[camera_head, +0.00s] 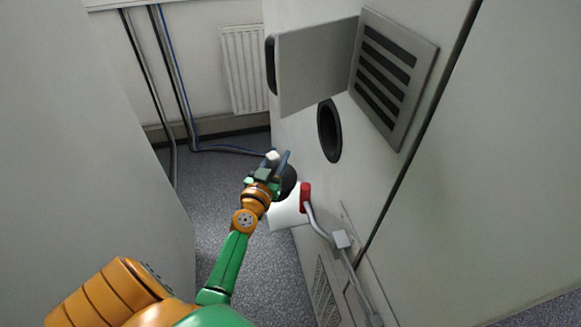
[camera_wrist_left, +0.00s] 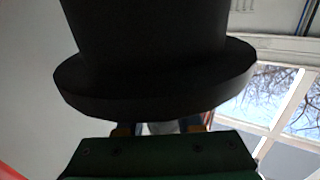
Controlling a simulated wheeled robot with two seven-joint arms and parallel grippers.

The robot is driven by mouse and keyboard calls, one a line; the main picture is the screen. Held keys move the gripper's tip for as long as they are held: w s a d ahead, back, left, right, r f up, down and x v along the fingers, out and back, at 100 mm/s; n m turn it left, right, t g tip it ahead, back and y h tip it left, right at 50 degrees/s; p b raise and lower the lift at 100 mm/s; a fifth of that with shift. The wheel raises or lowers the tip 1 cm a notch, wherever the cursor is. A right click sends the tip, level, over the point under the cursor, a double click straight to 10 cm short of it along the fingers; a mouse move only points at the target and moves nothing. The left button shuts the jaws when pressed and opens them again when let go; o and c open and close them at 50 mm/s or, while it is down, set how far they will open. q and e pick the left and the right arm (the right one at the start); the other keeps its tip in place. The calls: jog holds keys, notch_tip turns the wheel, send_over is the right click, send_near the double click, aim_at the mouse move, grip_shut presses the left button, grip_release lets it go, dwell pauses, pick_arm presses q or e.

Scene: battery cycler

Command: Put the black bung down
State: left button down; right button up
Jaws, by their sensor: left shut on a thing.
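The black bung (camera_wrist_left: 150,75) fills much of the left wrist view, with its wide flange towards my gripper and its narrower body beyond. In the head view the bung (camera_head: 288,181) shows as a dark round shape at my left gripper (camera_head: 278,165). My left gripper is shut on it and holds it in the air in front of the cabinet. The fingertips are mostly hidden behind the flange in the wrist view. My right gripper is not in view.
The cabinet has a round black port (camera_head: 329,131), an open grey flap (camera_head: 318,66) and a slatted vent (camera_head: 388,75). A red-ended pipe (camera_head: 305,197) sticks out below, beside a white surface (camera_head: 286,212). Cables (camera_head: 163,75) and a radiator (camera_head: 244,68) are at the back wall.

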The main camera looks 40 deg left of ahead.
aim_at(290, 166)
pick_arm(q)
jog(key=w+d, duration=0.2)
jog(key=shift+w, duration=0.3)
notch_tip(290, 166, down, 2)
jog(key=shift+s+f+b, duration=0.1)
jog(key=shift+f+b, duration=0.05)
jog(key=shift+b, duration=1)
notch_tip(290, 166, down, 5)
jog(key=b, duration=0.4)
jog(key=shift+b, duration=0.4)
jog(key=shift+d, duration=0.1)
jog(key=c, duration=0.6)
grip_release()
jog(key=shift+o, duration=0.2)
